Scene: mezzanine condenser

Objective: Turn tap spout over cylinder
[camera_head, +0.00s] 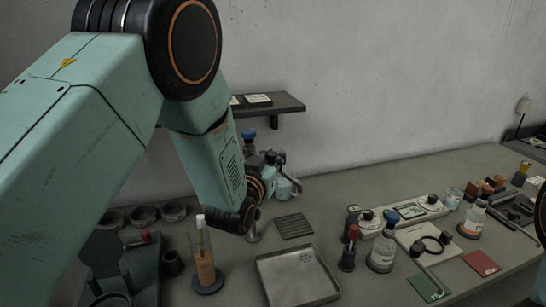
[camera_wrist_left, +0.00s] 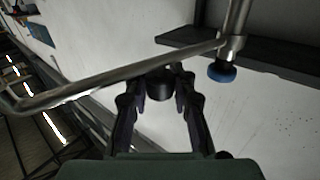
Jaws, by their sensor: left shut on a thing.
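The tap's metal spout (camera_wrist_left: 110,84) crosses the left wrist view as a long bent tube. It joins an upright pipe with a blue knob (camera_wrist_left: 222,73), which also shows in the head view (camera_head: 248,134). My left gripper (camera_wrist_left: 158,80) is shut on the spout, with its fingers on either side of a dark round piece. In the head view my left gripper (camera_head: 270,160) is by the tap near the wall, partly hidden by my arm. A tall clear cylinder (camera_head: 203,258) with orange-brown contents stands on a dark round base in front of my wrist. My right gripper is not visible.
A metal tray (camera_head: 297,278) and a dark ridged mat (camera_head: 293,226) lie on the bench right of the cylinder. Bottles, instruments and a blue-capped bottle (camera_head: 383,248) crowd the right side. Round dark dishes (camera_head: 143,215) sit at left. A wall shelf (camera_head: 270,104) overhangs behind.

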